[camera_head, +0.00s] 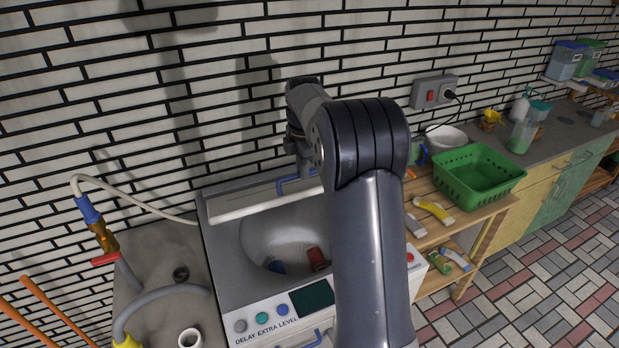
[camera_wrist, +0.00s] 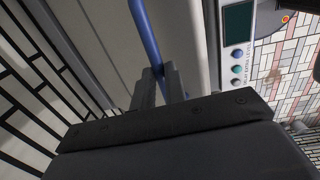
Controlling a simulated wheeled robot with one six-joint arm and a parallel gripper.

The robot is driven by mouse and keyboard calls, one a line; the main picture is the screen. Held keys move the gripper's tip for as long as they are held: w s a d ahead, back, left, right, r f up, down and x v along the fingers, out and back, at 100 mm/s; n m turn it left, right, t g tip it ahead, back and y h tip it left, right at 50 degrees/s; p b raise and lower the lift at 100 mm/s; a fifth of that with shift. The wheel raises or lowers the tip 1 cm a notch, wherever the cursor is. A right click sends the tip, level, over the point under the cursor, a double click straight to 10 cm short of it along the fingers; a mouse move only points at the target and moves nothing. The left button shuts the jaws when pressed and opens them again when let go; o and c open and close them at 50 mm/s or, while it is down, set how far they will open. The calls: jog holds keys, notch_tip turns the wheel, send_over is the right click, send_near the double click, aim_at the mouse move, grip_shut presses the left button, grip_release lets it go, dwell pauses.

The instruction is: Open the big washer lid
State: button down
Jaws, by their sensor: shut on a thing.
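The big washer (camera_head: 228,268) stands against the brick wall, with its round tub opening uncovered. Its pale lid (camera_head: 262,204) is raised at the back of the opening, close to the wall. A blue bar handle (camera_head: 290,186) is on the lid. In the wrist view my gripper (camera_wrist: 159,73) is shut on the blue handle (camera_wrist: 144,32), beside the grey lid (camera_wrist: 103,42). In the head view my arm covers the right part of the washer, and my fingertips are hard to make out. A red thing (camera_head: 317,259) and a blue thing (camera_head: 276,267) lie inside the tub.
A grey worktop with a hose and blue-and-brass tap (camera_head: 97,225) is left of the washer. A wooden shelf with a green basket (camera_head: 479,172) stands right. A socket (camera_head: 435,91) is on the wall close behind. Tiled floor (camera_head: 560,270) is clear at right.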

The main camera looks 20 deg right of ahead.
jog(key=shift+w+a+r, duration=0.15)
jog(key=shift+w+r, duration=0.15)
jog(key=shift+w, duration=0.45)
jog(key=c, duration=1.8)
grip_release()
jog(key=shift+w+f, duration=0.1)
jog(key=shift+o, duration=0.8)
jog(key=shift+w+f, duration=0.1)
jog(key=shift+w, duration=0.2)
jog(key=shift+o, duration=0.9)
